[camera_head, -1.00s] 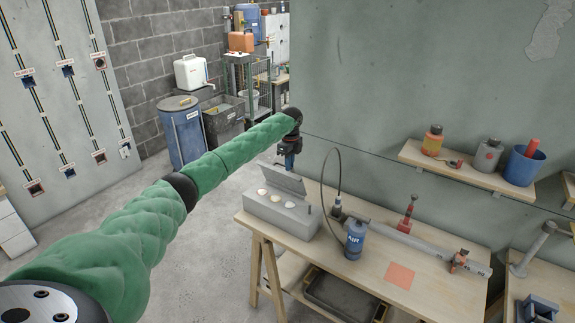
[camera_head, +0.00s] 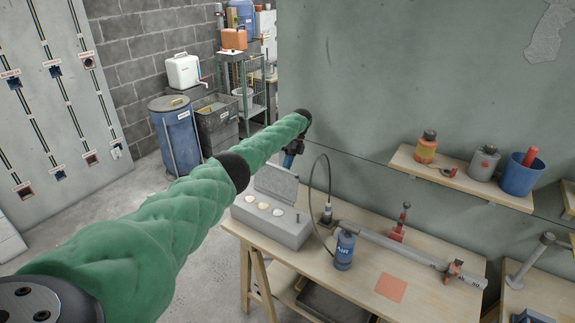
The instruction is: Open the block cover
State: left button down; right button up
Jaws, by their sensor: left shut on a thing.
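The grey block (camera_head: 270,230) stands on the left end of the wooden workbench, with several round pale pieces along its top. Its grey cover (camera_head: 276,184) is hinged at the back and stands raised, close to upright. My left gripper (camera_head: 289,160) is at the upper edge of the cover, behind it, and is shut on the cover. The fingertips are small and partly hidden there. My green-sleeved left arm reaches in from the lower left. My right gripper is not in view.
A blue AIR canister (camera_head: 345,250) with a black hose stands right of the block. A grey conduit (camera_head: 400,250), red clamps and an orange square (camera_head: 390,287) share the workbench (camera_head: 335,290). A wall shelf (camera_head: 455,178) is behind at right.

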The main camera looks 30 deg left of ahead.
pick_arm(q)
jog(key=shift+w+f+g, duration=0.2)
jog(key=shift+f+g, duration=0.2)
jog(key=shift+f, duration=0.1)
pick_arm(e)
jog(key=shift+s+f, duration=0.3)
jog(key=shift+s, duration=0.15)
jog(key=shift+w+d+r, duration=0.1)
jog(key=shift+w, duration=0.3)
pick_arm(q)
jog(key=c, duration=1.5)
grip_release()
jog(key=shift+w+a, duration=0.1)
jog(key=shift+r, duration=0.1)
